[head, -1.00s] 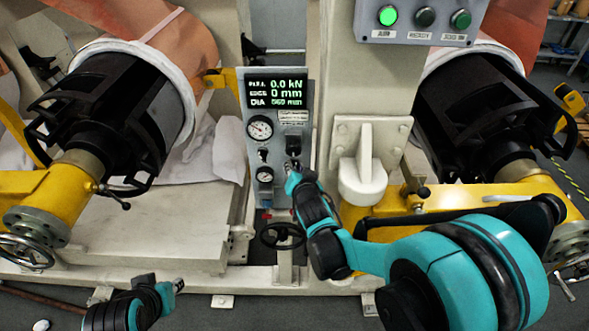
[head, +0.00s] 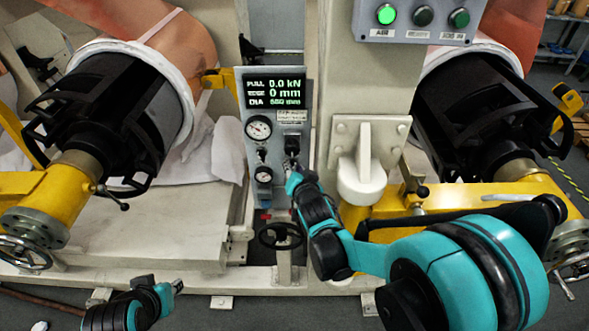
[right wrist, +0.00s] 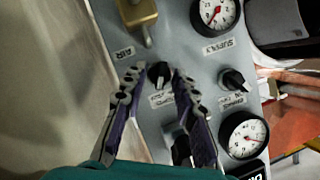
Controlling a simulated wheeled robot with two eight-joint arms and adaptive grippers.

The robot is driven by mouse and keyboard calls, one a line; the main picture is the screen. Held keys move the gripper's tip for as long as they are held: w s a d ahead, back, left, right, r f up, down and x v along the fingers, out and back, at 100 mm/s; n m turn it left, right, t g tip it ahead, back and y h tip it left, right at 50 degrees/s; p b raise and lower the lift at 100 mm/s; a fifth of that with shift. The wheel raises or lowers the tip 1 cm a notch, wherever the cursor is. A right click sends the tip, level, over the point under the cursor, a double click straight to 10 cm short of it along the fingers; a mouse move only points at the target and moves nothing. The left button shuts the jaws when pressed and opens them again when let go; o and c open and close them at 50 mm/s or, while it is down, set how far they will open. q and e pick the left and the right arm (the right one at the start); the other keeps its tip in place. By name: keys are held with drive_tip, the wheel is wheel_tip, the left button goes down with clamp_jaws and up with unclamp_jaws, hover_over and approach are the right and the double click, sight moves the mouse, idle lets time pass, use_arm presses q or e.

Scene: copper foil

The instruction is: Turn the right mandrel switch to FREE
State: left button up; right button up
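The grey control panel (head: 246,190) stands mid-view in the head view. In the right wrist view it shows turned round, with a small black rotary switch (right wrist: 158,72) between the fingers of my right gripper (right wrist: 156,76). The fingers are apart, one on each side of this switch; I cannot tell if they touch it. Its label is too blurred to read. A second black rotary switch (right wrist: 235,80) sits to the right, between two gauges. In the head view my right gripper (head: 291,163) hides the switch in front of it. My left gripper (head: 177,286) is low at left, its fingers too small to judge.
A brass-coloured valve (right wrist: 140,14) and a black switch (right wrist: 182,150) are close to my right fingers. The gauges (right wrist: 243,135) stand out beside them. A handwheel (head: 281,235) is below the panel, a white post bracket (head: 363,180) to its right.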

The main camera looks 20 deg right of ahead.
drive_tip(key=v, duration=1.2)
idle(0.4)
drive_tip(key=s+f+n+g, duration=0.3)
drive_tip(key=s, duration=0.4)
drive_tip(key=s+f+n+g+y, duration=0.1)
drive_tip(key=s+f+n+g, duration=0.2)
drive_tip(key=s, duration=0.4)
drive_tip(key=shift+s+n+g, duration=0.4)
drive_tip(key=shift+n+g, duration=0.2)
drive_tip(key=shift+n, duration=0.1)
drive_tip(key=shift+d, duration=0.15)
